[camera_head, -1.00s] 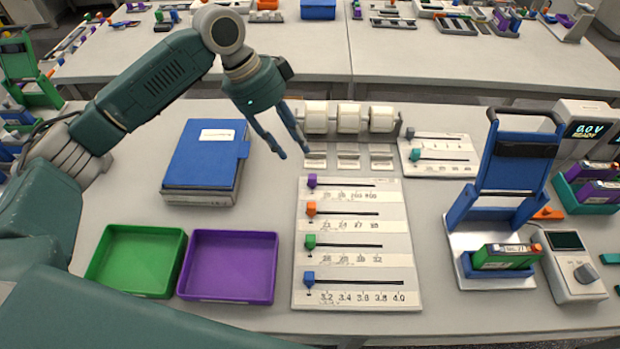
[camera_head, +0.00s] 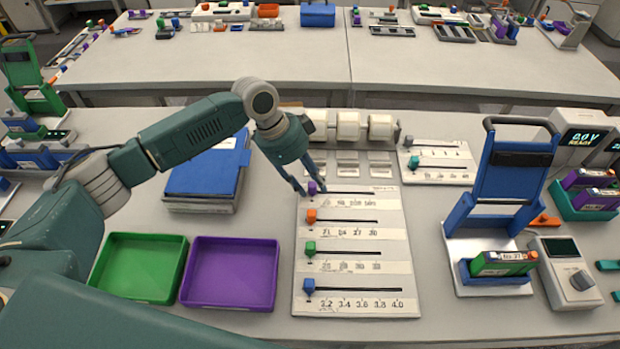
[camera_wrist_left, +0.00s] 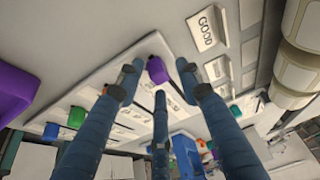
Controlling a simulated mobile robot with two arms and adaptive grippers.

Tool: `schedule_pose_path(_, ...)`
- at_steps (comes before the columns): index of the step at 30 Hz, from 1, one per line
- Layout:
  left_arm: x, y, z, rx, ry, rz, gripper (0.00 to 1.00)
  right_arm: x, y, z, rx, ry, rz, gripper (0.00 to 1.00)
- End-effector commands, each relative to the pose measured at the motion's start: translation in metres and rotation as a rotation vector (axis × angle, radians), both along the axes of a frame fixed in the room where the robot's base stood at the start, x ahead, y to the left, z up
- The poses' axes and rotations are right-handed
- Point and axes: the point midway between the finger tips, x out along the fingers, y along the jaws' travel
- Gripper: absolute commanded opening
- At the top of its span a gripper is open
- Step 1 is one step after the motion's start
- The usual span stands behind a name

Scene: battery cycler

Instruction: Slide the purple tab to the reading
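The purple tab (camera_head: 313,187) is at the left end of the top slot on the white slider board (camera_head: 405,220). My left gripper (camera_head: 309,192) has come down over it, with its fingers on either side of the tab. In the left wrist view the purple tab (camera_wrist_left: 157,69) sits between the spread blue fingers (camera_wrist_left: 158,85), and I see a gap around it. My right gripper is not in view.
Orange (camera_head: 311,216), green (camera_head: 310,248) and blue (camera_head: 309,286) tabs sit at the left of the lower slots. White rolls (camera_head: 348,126) stand behind the board. A blue binder (camera_head: 205,172) and green (camera_head: 137,267) and purple (camera_head: 232,272) trays lie left.

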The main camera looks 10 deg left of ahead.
Motion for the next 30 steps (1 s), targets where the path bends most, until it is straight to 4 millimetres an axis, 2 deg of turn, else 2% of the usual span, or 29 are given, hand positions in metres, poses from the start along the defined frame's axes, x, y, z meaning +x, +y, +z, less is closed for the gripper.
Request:
schedule_pose_path(5,0.000,0.000,0.000,0.000,0.000,0.000,0.34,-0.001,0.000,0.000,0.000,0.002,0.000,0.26)
schedule_pose_path(10,0.000,0.000,0.000,-0.001,0.000,0.000,0.00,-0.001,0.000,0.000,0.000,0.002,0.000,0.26)
schedule_pose_path(19,0.004,-0.005,0.003,-0.004,-0.006,0.004,0.00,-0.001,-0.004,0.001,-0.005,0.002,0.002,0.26)
schedule_pose_path(23,0.009,-0.031,0.005,-0.009,-0.007,0.002,0.00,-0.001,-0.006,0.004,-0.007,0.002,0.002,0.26)
schedule_pose_path(30,0.025,-0.101,0.005,-0.011,-0.010,0.006,0.00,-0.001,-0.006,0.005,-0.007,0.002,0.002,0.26)
